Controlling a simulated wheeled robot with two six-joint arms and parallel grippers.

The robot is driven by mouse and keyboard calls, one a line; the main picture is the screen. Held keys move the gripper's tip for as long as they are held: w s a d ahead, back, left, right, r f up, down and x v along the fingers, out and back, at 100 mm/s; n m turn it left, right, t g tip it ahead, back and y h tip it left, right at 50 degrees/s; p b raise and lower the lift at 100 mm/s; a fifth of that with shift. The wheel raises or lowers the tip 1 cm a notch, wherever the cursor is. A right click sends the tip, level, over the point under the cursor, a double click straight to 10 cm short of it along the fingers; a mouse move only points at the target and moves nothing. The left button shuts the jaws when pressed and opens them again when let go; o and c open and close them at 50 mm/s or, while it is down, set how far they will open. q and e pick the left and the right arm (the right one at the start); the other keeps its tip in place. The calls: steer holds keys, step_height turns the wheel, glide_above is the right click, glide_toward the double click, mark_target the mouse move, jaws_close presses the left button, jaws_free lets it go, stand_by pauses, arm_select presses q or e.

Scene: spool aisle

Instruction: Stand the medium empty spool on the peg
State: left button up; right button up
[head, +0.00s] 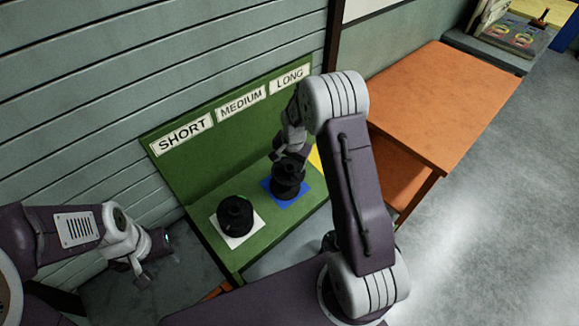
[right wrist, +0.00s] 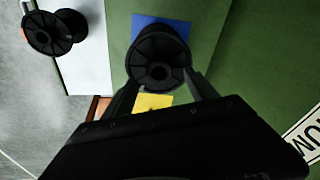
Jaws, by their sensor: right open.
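A black spool (head: 287,182) stands upright over the blue square (head: 270,190) under the MEDIUM label on the green stand. The right wrist view shows its round flange and hub (right wrist: 158,62) from above. No peg shows there; the spool covers the square's middle. My right gripper (head: 281,155) is open just above the spool, and its fingers (right wrist: 165,86) lie on either side of the flange; I cannot tell whether they touch it. My left gripper (head: 155,261) is empty and looks open, well left of the stand.
Another black spool (head: 236,215) sits on the white square (head: 221,230). A further black spool (right wrist: 52,34) is in front of the stand. The yellow square (right wrist: 152,102) looks bare. An orange table (head: 450,105) stands to the right. Grey floor beyond is clear.

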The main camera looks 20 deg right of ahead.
steer(key=b+v, duration=0.1)
steer(key=v, duration=0.4)
steer(key=shift+s+r, duration=0.15)
steer(key=shift+r, duration=0.2)
